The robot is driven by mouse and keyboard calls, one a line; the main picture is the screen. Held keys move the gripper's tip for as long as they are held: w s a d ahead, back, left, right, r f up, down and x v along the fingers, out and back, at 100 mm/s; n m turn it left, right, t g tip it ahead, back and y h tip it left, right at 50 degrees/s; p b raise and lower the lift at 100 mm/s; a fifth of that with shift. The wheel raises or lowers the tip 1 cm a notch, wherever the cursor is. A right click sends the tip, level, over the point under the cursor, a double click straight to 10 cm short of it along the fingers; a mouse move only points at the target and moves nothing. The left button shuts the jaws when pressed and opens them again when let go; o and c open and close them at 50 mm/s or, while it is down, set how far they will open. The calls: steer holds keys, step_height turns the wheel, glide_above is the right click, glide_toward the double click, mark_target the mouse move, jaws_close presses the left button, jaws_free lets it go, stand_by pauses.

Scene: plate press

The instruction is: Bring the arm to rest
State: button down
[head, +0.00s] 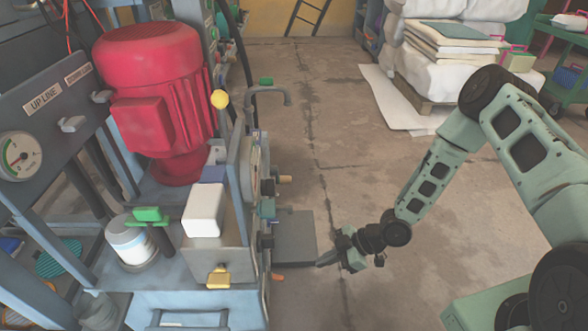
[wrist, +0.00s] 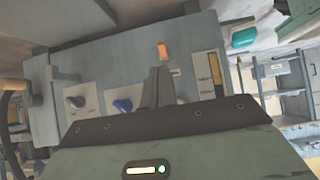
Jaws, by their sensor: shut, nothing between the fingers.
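My arm reaches in from the right in the head view, bent at the elbow above the floor. My gripper (head: 322,263) hangs low, just right of the press machine (head: 205,248), with its fingers pointing left toward the machine's side. In the wrist view my gripper (wrist: 158,80) is shut, its fingers together and empty. I cannot tell whether the fingertips touch the panel.
A red motor (head: 155,95), a gauge (head: 18,157) and a white can (head: 131,240) stand on the machine at left. A dark grey plate (head: 294,238) is low beside my gripper. Wrapped stacks (head: 450,65) are at back right. The middle floor is clear.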

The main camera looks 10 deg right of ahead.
step_height(320, 180, up, 24)
steer(key=a+m+g+h+p, duration=0.1)
steer(key=m+h+p, duration=0.25)
steer(key=h, duration=0.45)
steer(key=s+a+r+m+g+h+p, duration=0.1)
steer(key=s+a+r+m+p, duration=0.1)
steer(key=s+r, duration=0.75)
steer(key=s+a+r+m+p, duration=0.1)
steer(key=s+r+m+p, duration=0.15)
steer(key=s+r, duration=0.7)
step_height(320, 180, up, 37)
steer(key=p, duration=3.6)
steer(key=shift+w+a, duration=0.2)
steer(key=shift+w, duration=0.05)
